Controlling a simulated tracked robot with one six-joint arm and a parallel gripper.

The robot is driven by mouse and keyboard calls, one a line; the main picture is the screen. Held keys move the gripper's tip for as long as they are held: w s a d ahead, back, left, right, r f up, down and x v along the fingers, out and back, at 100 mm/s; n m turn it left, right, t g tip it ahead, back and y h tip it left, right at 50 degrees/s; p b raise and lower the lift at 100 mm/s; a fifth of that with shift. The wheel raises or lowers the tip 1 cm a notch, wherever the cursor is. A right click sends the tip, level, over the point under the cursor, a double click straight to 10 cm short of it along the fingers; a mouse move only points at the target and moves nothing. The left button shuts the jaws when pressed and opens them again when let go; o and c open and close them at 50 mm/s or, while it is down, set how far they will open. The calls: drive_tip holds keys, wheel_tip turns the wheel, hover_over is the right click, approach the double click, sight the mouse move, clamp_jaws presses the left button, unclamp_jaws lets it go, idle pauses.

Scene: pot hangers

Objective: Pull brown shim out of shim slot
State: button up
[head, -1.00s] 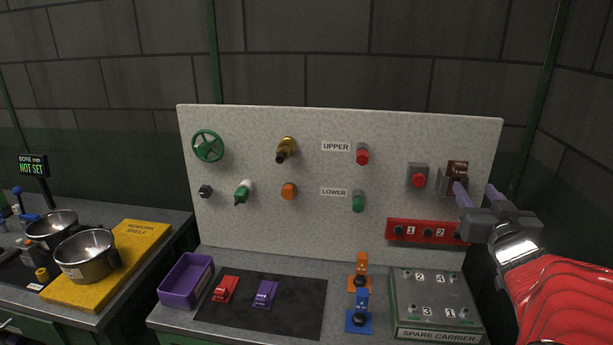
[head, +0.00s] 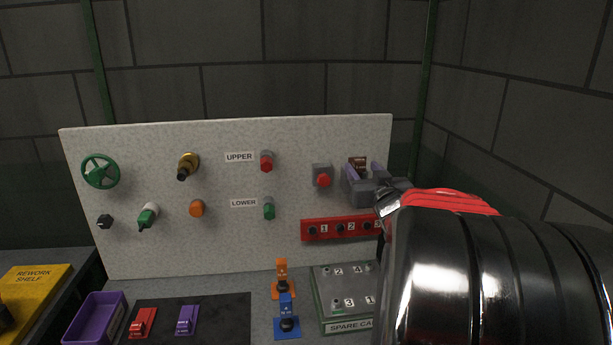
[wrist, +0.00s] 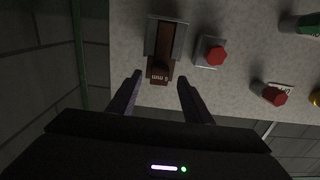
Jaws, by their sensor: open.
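The brown shim (wrist: 160,72) sits in the grey shim slot (wrist: 179,43) on the upright panel, its labelled end sticking out toward me in the wrist view. My gripper (wrist: 157,84) is open, with one purple-grey finger on each side of the shim's protruding end and a gap to both. In the head view my gripper (head: 362,176) is up at the panel's right part; whether it touches anything is unclear.
A red button on a grey box (wrist: 212,53) is close beside the slot. A red numbered strip (head: 343,229) is below it on the panel. The spare carrier (head: 338,300), an orange piece (head: 281,272) and a blue piece (head: 287,312) stand on the bench below.

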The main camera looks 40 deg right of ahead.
drive_tip(key=shift+x, duration=2.7)
drive_tip(key=shift+c, duration=0.2)
drive_tip(key=c, duration=1.1)
clamp_jaws()
drive_tip(key=shift+s+r, duration=0.1)
drive_tip(key=shift+r, duration=0.7)
drive_tip(key=shift+r, duration=0.65)
drive_tip(key=shift+r, duration=0.35)
drive_tip(key=shift+r, duration=0.65)
